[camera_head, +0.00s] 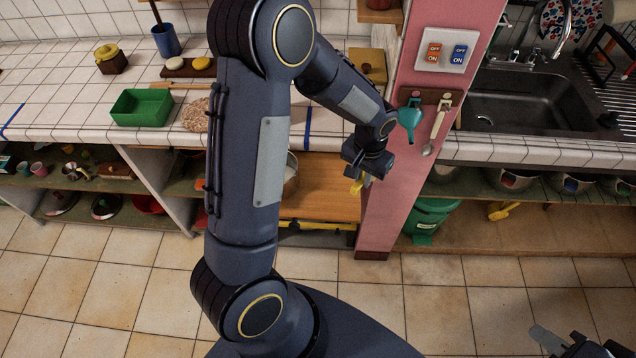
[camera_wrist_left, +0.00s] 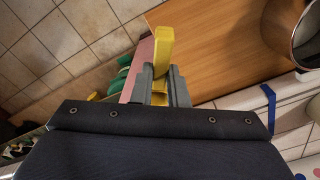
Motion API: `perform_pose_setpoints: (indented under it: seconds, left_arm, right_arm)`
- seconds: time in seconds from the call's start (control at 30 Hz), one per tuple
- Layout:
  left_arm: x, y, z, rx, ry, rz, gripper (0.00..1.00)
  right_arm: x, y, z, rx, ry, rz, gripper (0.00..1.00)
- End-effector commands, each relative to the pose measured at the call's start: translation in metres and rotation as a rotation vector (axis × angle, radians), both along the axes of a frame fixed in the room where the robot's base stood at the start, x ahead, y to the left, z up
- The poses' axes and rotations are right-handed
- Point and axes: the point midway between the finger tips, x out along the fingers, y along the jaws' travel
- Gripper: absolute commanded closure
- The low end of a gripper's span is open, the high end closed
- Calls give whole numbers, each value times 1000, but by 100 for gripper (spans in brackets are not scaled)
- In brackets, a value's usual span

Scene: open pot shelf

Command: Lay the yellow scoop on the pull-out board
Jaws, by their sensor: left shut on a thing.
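My left gripper (camera_head: 362,180) is shut on the yellow scoop (camera_head: 356,187), in front of the pink pillar and at the right edge of the pull-out board (camera_head: 325,190). In the left wrist view, the fingers (camera_wrist_left: 160,88) grip the yellow scoop (camera_wrist_left: 158,48), which points away from the gripper. It overlaps the left edge of the wooden board (camera_wrist_left: 220,45) in that view; I cannot tell its height above the board. My right gripper (camera_head: 572,345) is partly cut off at the lower right corner, and its opening is unclear.
A metal pot (camera_head: 291,175) stands on the board's left part, partly behind my arm; it also shows in the left wrist view (camera_wrist_left: 308,40). A teal scoop (camera_head: 410,117) and a spoon (camera_head: 436,130) hang on the pink pillar (camera_head: 385,190). A green bin (camera_head: 430,218) stands right of it.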

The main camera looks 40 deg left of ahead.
Motion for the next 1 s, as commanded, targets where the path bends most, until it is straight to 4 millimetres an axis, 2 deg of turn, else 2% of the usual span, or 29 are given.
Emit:
perform_pose_setpoints:
  seconds: [0.03,0.1,0.17,0.23,0.37,0.5,0.6,0.8,0.9,1.0]
  left_arm:
    - [0,1,-11,0,0,1,100]
    - [0,1,-20,0,-3,4,100]
    - [-1,3,-23,0,-12,14,100]
    - [-2,7,-28,-2,-33,36,100]
    - [-14,20,-22,2,-97,114,100]
    - [-40,41,-9,15,-183,235,100]
    - [-63,56,3,33,-238,326,100]
    - [-106,83,19,74,-318,481,100]
    - [-119,90,22,89,-338,523,100]
    - [-119,92,22,98,-343,543,100]
  right_arm:
    - [0,0,-11,0,1,0,72]
    - [0,0,-21,0,1,0,72]
    - [0,0,-32,0,0,0,72]
    - [0,0,-52,0,0,0,72]
    - [0,1,-96,0,0,0,72]
    - [-1,1,-144,0,1,0,72]
    - [-1,1,-168,0,1,0,72]
    - [0,1,-196,0,0,0,72]
    - [0,1,-202,0,0,0,72]
    - [0,1,-203,0,0,0,72]
